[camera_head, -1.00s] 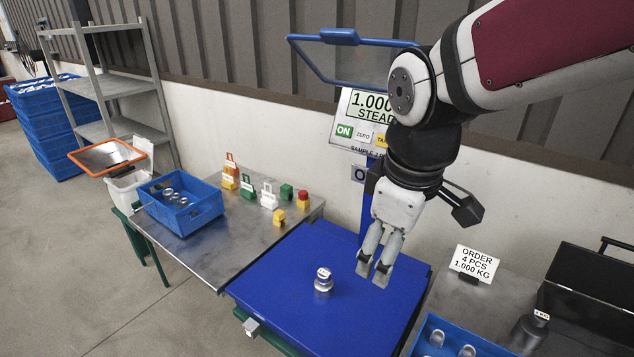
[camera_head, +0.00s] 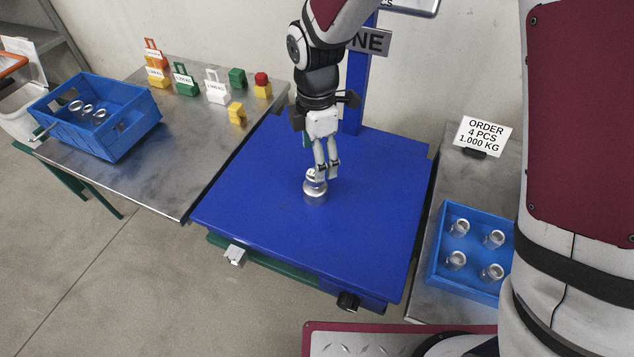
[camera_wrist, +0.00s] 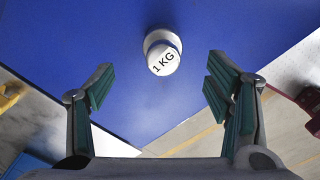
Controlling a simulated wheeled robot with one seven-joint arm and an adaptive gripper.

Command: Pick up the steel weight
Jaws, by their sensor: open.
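The steel weight (camera_head: 315,190) stands upright on the blue scale platform (camera_head: 260,240). It is a small silver cylinder with a knob. In the wrist view its white top, marked 1 KG, shows the weight (camera_wrist: 162,55) ahead of the fingertips and roughly midway between them. My gripper (camera_head: 327,174) is open and empty, pointing down just behind and above the weight. In the wrist view the fingers of my gripper (camera_wrist: 157,82) are spread wide. In the head view the fingers partly overlap the weight's top, so I cannot tell the exact gap.
A blue crate (camera_head: 120,150) with several metal parts sits on the left table. Several coloured blocks, including a green one (camera_head: 237,78), stand behind it. A blue bin (camera_head: 432,262) with several metal cylinders and an order sign (camera_head: 483,136) are at right. The rest of the platform is clear.

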